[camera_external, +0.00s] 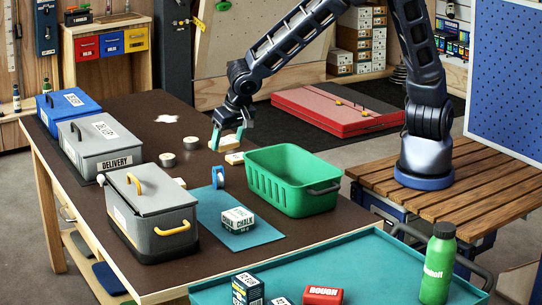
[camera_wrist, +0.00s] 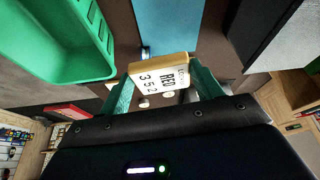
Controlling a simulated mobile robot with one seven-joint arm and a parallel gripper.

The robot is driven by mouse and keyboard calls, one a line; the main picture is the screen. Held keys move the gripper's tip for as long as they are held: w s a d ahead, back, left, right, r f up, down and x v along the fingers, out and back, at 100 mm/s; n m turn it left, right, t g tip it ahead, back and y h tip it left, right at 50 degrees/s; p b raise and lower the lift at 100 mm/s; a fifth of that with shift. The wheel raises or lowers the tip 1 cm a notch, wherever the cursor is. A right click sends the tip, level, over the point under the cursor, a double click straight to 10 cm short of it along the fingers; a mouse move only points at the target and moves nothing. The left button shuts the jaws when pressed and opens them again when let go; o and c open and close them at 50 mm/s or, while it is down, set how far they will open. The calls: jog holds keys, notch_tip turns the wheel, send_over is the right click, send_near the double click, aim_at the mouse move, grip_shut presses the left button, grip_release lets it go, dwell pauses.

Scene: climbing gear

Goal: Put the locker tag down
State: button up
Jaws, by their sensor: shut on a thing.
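In the external view my gripper (camera_external: 228,138) points down, low over the far part of the dark brown table (camera_external: 165,107), left of the green crate. The tag is small and partly hidden there, and its gap to the tabletop is hard to tell.
The green crate (camera_external: 293,178) stands close to the right; it fills the upper left of the wrist view (camera_wrist: 62,40). Grey rolls (camera_external: 167,159), a blue tape roll (camera_external: 218,177) and a blue mat (camera_external: 252,238) lie nearby. Lidded boxes (camera_external: 150,212) line the left. Bare tabletop lies behind the rolls.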

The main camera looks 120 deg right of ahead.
jog(key=shift+r, duration=0.95)
jog(key=w+a+n, duration=0.2)
jog(key=a+n, duration=0.1)
jog(key=a, duration=0.7)
notch_tip(320, 180, up, 3)
jog(key=n+t+y, duration=0.3)
jog(key=n, duration=0.6)
send_over(336, 265)
jog(key=s, duration=0.2)
jog(key=shift+t, duration=0.3)
jog(key=f, duration=1.9)
jog(key=shift+w+a+f, duration=0.1)
jog(key=shift+w+a, duration=0.1)
jog(key=shift+w, duration=0.05)
jog(key=o, duration=0.5)
jog(key=shift+f, duration=0.15)
jog(key=o, duration=0.5)
jog(key=shift+c, duration=0.2)
